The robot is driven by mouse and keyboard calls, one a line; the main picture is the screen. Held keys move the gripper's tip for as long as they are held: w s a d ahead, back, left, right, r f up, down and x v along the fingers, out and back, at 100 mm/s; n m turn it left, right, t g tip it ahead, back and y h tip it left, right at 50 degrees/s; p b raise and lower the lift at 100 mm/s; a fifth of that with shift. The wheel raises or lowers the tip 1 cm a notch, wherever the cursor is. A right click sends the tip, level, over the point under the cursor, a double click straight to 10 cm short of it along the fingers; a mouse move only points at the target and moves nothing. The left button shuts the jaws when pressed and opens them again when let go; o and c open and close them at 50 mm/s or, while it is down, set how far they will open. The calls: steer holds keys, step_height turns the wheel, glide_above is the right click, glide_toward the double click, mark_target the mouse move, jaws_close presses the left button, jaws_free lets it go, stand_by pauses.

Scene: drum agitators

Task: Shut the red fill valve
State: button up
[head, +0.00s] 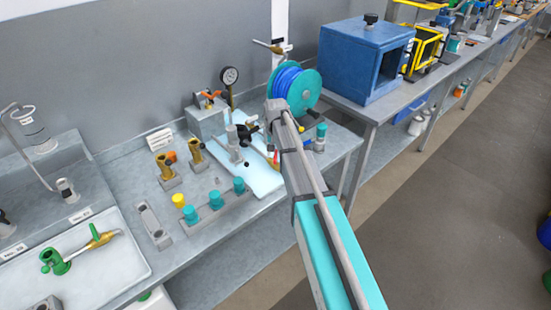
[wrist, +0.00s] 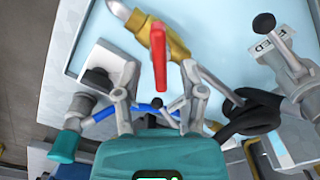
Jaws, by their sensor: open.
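The red fill valve shows in the wrist view as a red lever (wrist: 158,58) on a brass body (wrist: 172,46) with a grey pipe end. The lever points down the picture, toward my gripper (wrist: 158,84). My gripper is open, with one finger on each side of the lever's lower end. I cannot tell whether the fingers touch it. In the head view, a small red piece (head: 270,148) beside my arm appears to be this lever. My gripper's fingers are hard to make out there.
A black-handled fitting (wrist: 250,112) and a metal valve by a FEED label (wrist: 268,43) stand right of my gripper in the wrist view. In the head view, a blue hose reel (head: 292,88), a gauge (head: 229,76) and a rack of teal-capped parts (head: 216,210) crowd the bench.

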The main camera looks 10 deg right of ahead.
steer(key=shift+f+b, duration=0.35)
steer(key=shift+f, duration=0.15)
jaws_close()
